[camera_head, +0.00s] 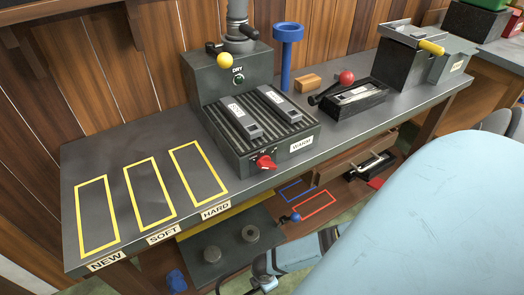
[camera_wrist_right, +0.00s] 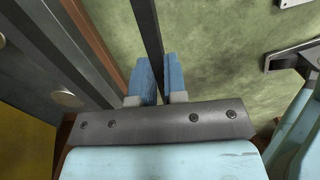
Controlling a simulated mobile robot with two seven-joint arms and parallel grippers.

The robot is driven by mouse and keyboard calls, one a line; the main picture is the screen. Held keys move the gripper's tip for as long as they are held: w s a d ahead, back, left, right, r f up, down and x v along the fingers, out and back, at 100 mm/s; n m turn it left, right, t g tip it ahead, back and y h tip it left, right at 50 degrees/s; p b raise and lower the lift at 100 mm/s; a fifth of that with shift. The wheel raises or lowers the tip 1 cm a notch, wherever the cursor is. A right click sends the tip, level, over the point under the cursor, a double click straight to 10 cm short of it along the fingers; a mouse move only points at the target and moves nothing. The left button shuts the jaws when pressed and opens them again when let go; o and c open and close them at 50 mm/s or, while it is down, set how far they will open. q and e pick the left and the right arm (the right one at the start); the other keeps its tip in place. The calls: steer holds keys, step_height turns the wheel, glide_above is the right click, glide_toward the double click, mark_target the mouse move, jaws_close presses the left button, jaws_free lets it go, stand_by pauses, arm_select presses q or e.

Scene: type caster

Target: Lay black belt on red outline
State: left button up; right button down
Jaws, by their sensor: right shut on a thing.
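The red outline (camera_head: 314,203) is a rectangle on the lower brown shelf under the bench, beside a blue outline (camera_head: 297,190). It looks bare. My right gripper (camera_wrist_right: 160,62) shows in the right wrist view, with its blue fingers close together on a long black strip, the black belt (camera_wrist_right: 147,25). The belt runs from between the fingers to the top edge. In the head view, my right gripper (camera_head: 264,283) is low at the bottom middle, left of and below the red outline. I cannot clearly make out the belt there. My left gripper is not in view.
The grey bench (camera_head: 140,140) above carries yellow outlines and a black warmer (camera_head: 262,120). A blue-knobbed lever (camera_head: 295,217) stands close to the red outline. A dark plate with round pegs (camera_head: 250,233) lies to its left. My pale blue arm covers the right foreground.

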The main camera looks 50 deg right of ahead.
steer(key=shift+r+p, duration=0.8)
steer(key=shift+r, duration=0.2)
